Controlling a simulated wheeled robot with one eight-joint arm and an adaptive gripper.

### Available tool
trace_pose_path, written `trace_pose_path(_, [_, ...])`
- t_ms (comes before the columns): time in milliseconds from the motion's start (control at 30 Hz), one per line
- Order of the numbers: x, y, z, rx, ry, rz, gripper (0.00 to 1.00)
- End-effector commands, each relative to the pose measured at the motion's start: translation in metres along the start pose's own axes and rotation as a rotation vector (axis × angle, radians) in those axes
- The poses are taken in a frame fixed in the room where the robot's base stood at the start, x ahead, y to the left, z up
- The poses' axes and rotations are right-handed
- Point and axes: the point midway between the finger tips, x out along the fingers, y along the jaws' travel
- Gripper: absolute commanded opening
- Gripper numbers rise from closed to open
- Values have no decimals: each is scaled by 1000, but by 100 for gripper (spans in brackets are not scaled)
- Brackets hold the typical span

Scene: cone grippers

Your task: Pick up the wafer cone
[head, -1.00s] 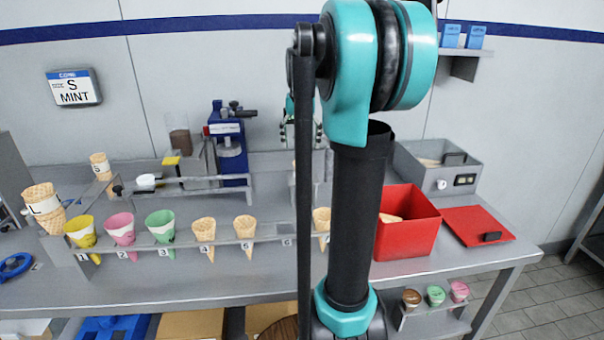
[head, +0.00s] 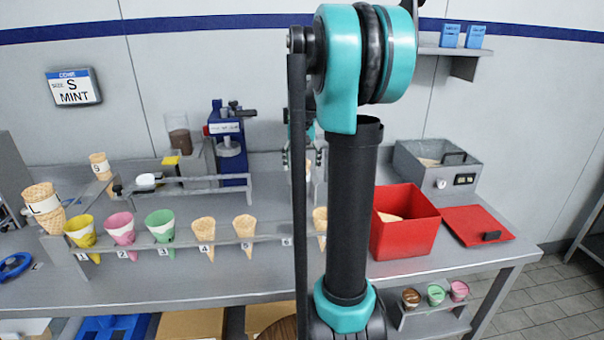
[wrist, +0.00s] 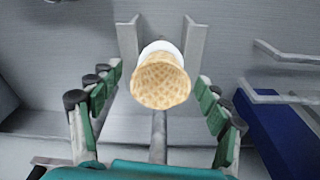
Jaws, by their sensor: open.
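A wafer cone (wrist: 160,82) with a white band stands in the wrist view between two grey upright posts. We look at its wide end, and the rest of it is hidden. My gripper (wrist: 157,98) is open, its green-padded fingers spread to the left and right of the cone, with visible gaps on both sides. In the head view, my gripper (head: 297,158) is at the back of the counter, partly hidden by my arm. A small part of a tan cone (head: 308,167) shows just beside it there.
A front rail (head: 268,240) holds several numbered cones, coloured and plain. A blue machine (head: 228,150) stands left of my gripper, with a grey rail (head: 205,183) before it. A red bin (head: 405,235) and its lid (head: 470,222) are at right. A sign (head: 74,88) reads "S MINT".

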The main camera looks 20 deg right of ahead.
Motion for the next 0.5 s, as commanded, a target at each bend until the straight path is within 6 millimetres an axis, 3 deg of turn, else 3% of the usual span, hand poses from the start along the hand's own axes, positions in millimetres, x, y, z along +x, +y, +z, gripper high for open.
trace_pose_path(67, [0, 0, 0, 0, 0, 0, 74])
trace_pose_path(333, [0, 0, 0, 0, 0, 0, 40])
trace_pose_path(500, [0, 0, 0, 0, 0, 0, 40])
